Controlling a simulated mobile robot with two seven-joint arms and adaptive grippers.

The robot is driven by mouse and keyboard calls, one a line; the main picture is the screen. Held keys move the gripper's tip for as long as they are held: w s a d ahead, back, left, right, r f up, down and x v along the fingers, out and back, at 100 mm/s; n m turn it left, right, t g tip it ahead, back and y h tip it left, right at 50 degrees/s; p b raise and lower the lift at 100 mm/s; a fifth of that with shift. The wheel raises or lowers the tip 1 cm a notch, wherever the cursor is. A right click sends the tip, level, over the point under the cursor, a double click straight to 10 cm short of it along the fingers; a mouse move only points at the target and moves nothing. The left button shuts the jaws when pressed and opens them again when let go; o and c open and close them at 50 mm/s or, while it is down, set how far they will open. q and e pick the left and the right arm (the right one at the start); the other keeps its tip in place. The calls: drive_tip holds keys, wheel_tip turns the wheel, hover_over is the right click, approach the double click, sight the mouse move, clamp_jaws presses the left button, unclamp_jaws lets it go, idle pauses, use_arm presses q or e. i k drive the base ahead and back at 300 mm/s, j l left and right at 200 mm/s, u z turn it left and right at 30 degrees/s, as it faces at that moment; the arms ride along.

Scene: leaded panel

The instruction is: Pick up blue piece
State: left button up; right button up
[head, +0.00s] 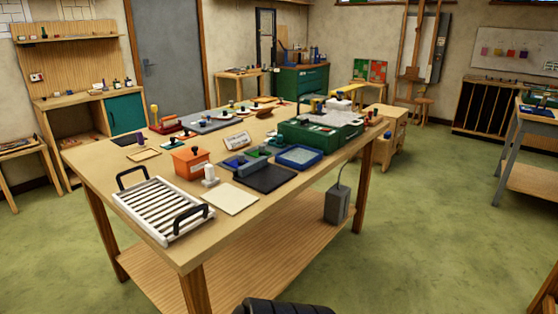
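A small blue piece (235,162) shows near the middle of the wooden worktable (95,165), in or beside a dark holder with green pieces (255,153). It is too small to make out its exact shape. A blue-rimmed tray (298,156) lies just to its right. Neither of my grippers can be made out in the head view.
A white slatted rack (163,209) with black handles stands at the table's near left corner. An orange box (190,162), a pale square sheet (231,199), a black mat (264,178) and a green case (310,134) crowd the tabletop. Green floor (420,240) is open on the right.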

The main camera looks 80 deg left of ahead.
sight(235, 162)
drive_tip(key=u, duration=3.05)
